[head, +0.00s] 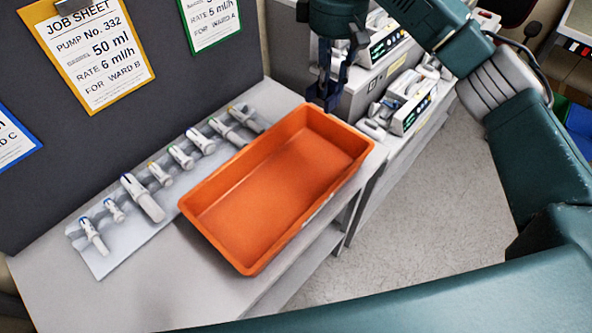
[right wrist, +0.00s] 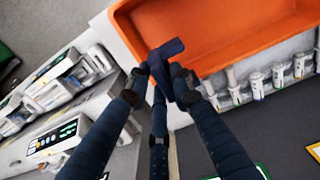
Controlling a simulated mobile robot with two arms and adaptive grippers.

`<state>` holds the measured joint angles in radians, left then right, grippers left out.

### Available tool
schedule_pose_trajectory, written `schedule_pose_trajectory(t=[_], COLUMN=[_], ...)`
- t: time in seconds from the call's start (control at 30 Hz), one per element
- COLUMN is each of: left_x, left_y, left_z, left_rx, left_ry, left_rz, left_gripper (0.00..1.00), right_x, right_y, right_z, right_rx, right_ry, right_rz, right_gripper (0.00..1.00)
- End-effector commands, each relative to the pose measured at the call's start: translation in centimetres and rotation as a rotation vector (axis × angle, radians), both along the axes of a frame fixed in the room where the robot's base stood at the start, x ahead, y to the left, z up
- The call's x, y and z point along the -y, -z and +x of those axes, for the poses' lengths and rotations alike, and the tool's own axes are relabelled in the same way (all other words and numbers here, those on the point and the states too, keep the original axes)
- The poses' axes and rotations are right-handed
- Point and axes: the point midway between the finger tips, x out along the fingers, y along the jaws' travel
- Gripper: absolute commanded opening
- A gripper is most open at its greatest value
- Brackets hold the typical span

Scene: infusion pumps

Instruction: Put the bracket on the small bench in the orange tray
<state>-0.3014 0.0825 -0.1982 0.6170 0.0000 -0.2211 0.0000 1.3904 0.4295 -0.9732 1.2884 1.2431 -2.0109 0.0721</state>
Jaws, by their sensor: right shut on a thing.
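The orange tray (head: 275,185) sits on the grey bench top in the head view, and its inside looks empty. It also fills the top of the right wrist view (right wrist: 222,32). My right gripper (head: 326,88) is at the tray's far end, by the rim. In the right wrist view, my right gripper (right wrist: 160,82) is shut on a dark blue bracket (right wrist: 164,58), which overlaps the tray's edge in the picture. I cannot tell whether the bracket touches the rim. My left gripper is not in view.
A row of several syringes on a pale rack (head: 115,240) lies along the tray's left side. Infusion pumps (head: 410,105) stand on a unit behind and right of the tray. A dark panel with job sheets (head: 95,50) rises behind the bench. Bench top (head: 175,285) at front left is clear.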

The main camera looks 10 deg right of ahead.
Motion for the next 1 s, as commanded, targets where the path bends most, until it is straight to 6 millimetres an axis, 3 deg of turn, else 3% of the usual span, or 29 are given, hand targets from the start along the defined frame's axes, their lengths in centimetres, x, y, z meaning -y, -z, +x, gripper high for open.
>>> schedule_pose_trajectory(t=[0.5, 1.0], left_x=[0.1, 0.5], left_y=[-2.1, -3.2], left_z=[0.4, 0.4], left_rx=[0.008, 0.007], left_ry=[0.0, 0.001], left_rz=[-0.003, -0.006], left_gripper=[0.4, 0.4], right_x=[0.1, 0.1], right_y=[12.8, 18.8], right_z=[-0.2, -0.1], right_rx=[-0.004, -0.002], right_ry=[0.0, 0.001], right_rz=[-0.001, 0.0], right_gripper=[0.0, 0.0])
